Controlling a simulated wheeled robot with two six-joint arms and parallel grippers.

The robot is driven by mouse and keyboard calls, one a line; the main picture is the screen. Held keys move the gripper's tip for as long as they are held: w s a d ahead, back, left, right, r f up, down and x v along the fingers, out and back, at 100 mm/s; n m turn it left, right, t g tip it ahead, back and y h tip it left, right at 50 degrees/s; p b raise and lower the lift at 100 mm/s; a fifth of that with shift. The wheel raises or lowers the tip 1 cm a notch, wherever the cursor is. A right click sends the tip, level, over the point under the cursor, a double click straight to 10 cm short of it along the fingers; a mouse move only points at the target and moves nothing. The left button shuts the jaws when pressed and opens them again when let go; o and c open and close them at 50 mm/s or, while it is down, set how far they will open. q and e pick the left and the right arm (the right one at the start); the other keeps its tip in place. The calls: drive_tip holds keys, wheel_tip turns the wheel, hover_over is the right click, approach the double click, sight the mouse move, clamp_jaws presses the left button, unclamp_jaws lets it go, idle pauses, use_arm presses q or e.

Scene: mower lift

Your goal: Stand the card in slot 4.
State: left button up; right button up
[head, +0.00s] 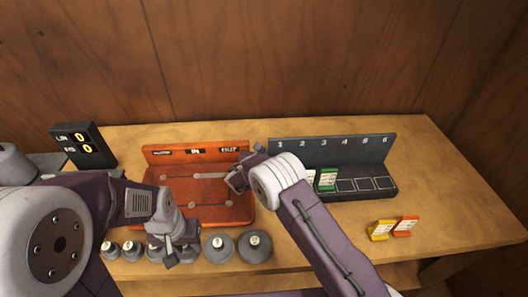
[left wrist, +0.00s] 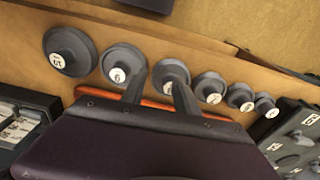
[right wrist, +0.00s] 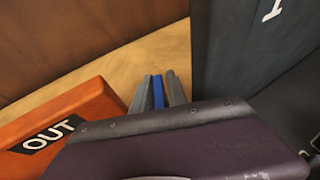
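The dark card rack (head: 345,152) has slots numbered 1 to 6. Slot 4 (head: 346,185) looks empty, as do slots 5 and 6. A green card (head: 328,179) stands in slot 3, and a partly hidden white card (head: 311,178) stands beside it, around slot 2. Slot 1 is hidden behind my right arm. My right gripper (head: 236,182) is left of the rack, by the orange tray. In the right wrist view its fingers (right wrist: 158,92) are closed on a thin blue piece (right wrist: 158,91), seen edge-on, apparently a card. My left gripper (left wrist: 158,92) is open and empty above the weights.
The orange tray (head: 160,185) stands left of the rack. Several grey numbered weights (head: 254,245) line the table's front edge. A yellow card (head: 380,230) and an orange card (head: 405,226) are front right. A black counter box (head: 84,145) stands at the left.

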use_arm(q)
drive_tip(key=shift+r, duration=0.1)
use_arm(e)
drive_tip(key=shift+r, duration=0.1)
use_arm(q)
drive_tip(key=shift+r, duration=0.1)
use_arm(e)
drive_tip(key=shift+r, duration=0.15)
use_arm(q)
drive_tip(key=shift+f+b, duration=0.3)
drive_tip(key=shift+f, duration=0.2)
use_arm(e)
drive_tip(key=v, duration=1.2)
drive_tip(key=shift+o, duration=0.2)
use_arm(q)
drive_tip(key=shift+s, duration=0.1)
